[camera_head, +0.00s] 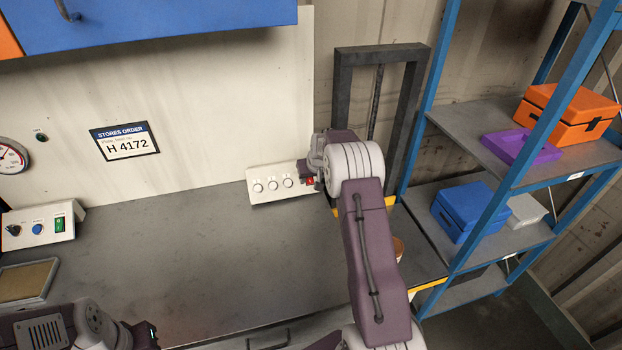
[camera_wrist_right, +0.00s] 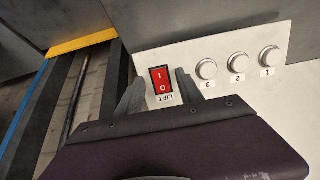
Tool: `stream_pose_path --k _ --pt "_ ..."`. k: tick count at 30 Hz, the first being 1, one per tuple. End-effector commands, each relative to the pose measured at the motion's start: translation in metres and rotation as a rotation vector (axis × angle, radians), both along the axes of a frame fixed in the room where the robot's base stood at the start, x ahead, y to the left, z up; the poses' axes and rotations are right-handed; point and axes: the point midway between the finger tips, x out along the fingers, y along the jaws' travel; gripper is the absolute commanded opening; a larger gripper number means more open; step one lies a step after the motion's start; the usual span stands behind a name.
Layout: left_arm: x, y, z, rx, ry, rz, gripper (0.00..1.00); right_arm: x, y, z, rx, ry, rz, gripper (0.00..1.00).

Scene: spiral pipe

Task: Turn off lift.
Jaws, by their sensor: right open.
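The lift switch is a red rocker marked I and O, labelled LIFT, on a white panel (camera_head: 258,188). In the right wrist view the switch (camera_wrist_right: 160,79) sits between the two spread fingertips of my right gripper (camera_wrist_right: 159,78), with the O side nearer the gripper. The fingers are open and empty. Contact with the panel cannot be told. In the head view my right gripper (camera_head: 308,171) is at the panel's right end, partly covering the red switch (camera_head: 310,182). Which side of the rocker is pressed is unclear. My left gripper (camera_head: 143,334) is only partly visible at the bottom left.
Three round knobs (camera_wrist_right: 238,61) numbered 1 to 3 sit beside the switch. A dark lift frame (camera_head: 345,80) with a chain and yellow edging stands right of the bench. A blue shelf rack (camera_head: 480,140) with boxes is farther right. The grey worktop (camera_head: 190,250) is mostly clear.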

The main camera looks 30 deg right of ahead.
Motion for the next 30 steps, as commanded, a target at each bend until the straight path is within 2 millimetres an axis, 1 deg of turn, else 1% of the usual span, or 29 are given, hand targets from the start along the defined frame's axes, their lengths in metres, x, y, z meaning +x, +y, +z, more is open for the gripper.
stream_pose_path --k 7,9,12,16,28,30 --pt "0.000 0.000 -0.007 0.000 0.000 0.000 0.00 -0.025 0.006 0.047 -0.002 -0.006 -0.001 0.44" --pt "0.000 0.000 -0.008 0.000 0.000 0.000 0.00 -0.032 0.007 0.058 -0.002 -0.004 -0.001 0.44" --pt "0.000 0.000 -0.009 0.000 0.000 0.000 0.00 -0.038 0.009 0.069 -0.002 -0.003 -0.001 0.44" --pt "0.000 0.000 -0.009 0.000 0.000 0.000 0.00 -0.041 0.010 0.073 0.000 -0.001 0.000 0.44" --pt "0.000 0.000 -0.009 0.000 0.000 0.000 0.00 -0.041 0.010 0.073 0.000 -0.001 0.000 0.44" --pt "0.000 0.000 -0.009 0.000 0.000 0.000 0.00 -0.040 0.014 0.073 0.000 -0.001 0.008 0.44"
